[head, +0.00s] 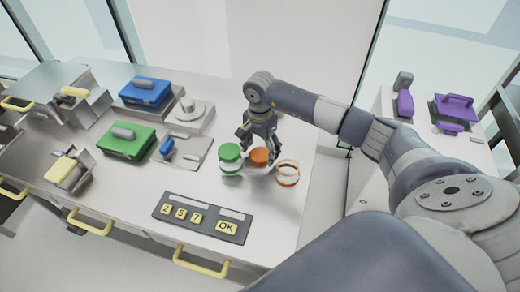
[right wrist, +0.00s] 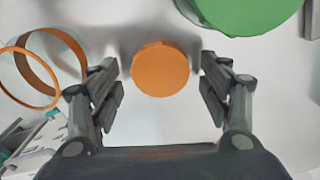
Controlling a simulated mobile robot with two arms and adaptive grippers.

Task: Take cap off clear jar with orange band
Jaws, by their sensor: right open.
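The clear jar with the orange band (head: 287,174) stands on the table with its top open; it also shows at the left of the right wrist view (right wrist: 57,62). The round orange cap (head: 259,157) is off the jar, beside it on the left in the head view. My right gripper (head: 259,143) is open above the cap. In the right wrist view the cap (right wrist: 160,69) lies between the open fingers (right wrist: 159,64), with a gap on each side. My left gripper is in neither view.
A jar with a green lid (head: 230,155) stands close to the left of the cap. A dark panel with yellow keys (head: 201,217) is in front. Blue (head: 146,92) and green (head: 127,141) boxes stand further left. Bare table lies right of the panel.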

